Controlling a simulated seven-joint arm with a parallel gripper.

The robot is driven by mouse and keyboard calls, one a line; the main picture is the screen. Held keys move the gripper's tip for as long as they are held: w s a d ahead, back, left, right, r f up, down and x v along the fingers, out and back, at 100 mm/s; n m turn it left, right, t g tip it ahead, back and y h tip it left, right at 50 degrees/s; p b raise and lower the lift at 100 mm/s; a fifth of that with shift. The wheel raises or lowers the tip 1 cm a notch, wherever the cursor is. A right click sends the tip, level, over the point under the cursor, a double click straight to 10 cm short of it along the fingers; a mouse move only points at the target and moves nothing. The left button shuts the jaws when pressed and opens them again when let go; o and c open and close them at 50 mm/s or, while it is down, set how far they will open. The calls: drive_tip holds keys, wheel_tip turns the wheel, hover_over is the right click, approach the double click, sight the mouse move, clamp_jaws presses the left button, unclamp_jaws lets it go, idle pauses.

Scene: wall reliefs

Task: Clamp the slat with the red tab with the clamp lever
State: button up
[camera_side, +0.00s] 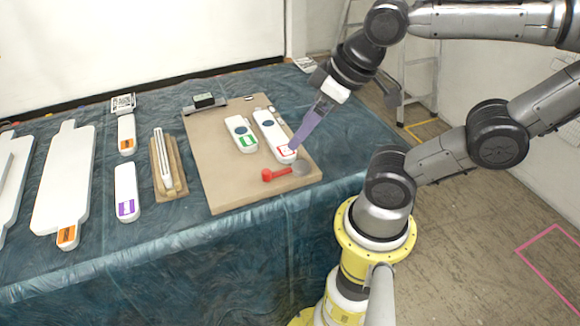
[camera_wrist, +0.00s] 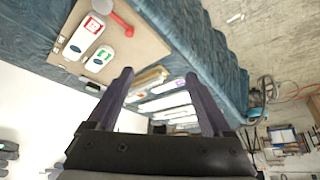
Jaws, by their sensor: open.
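The slat with the red tab (camera_side: 268,128) is white with a dark blue oval and lies on the tan board (camera_side: 214,160). It also shows at the upper left of the wrist view (camera_wrist: 83,38). The clamp lever (camera_side: 276,174) has a red handle and a round grey base near the board's front edge, close to the slat's red end; its red handle shows in the wrist view (camera_wrist: 121,19). My gripper (camera_side: 296,146) is open, its fingers overlapping the slat's right edge in the side view. In the wrist view nothing is between the fingers (camera_wrist: 158,82).
A white slat with a green tab (camera_side: 239,130) lies left of the red-tab slat. Further left are a wooden block with a pale strip (camera_side: 163,162), a purple-tab slat (camera_side: 126,188) and orange-tab slats (camera_side: 62,185). A dark device (camera_side: 204,101) sits at the board's back edge.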

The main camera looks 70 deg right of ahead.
drive_tip(key=shift+n, duration=0.6)
drive_tip(key=w, duration=0.1)
drive_tip(key=w+r, duration=0.1)
drive_tip(key=w, duration=0.1)
drive_tip(key=shift+w+d+r, duration=0.2)
drive_tip(key=shift+w+d, duration=0.1)
drive_tip(key=shift+w, duration=0.05)
drive_tip(key=shift+c, duration=1.1)
drive_tip(key=m+g, duration=0.1)
drive_tip(key=g, duration=0.5)
hover_over(267, 171)
wheel_tip(267, 171, down, 12)
drive_tip(key=f, duration=0.1)
wheel_tip(267, 171, down, 12)
drive_tip(key=shift+w+f, duration=0.1)
drive_tip(key=shift+f, duration=0.1)
clamp_jaws()
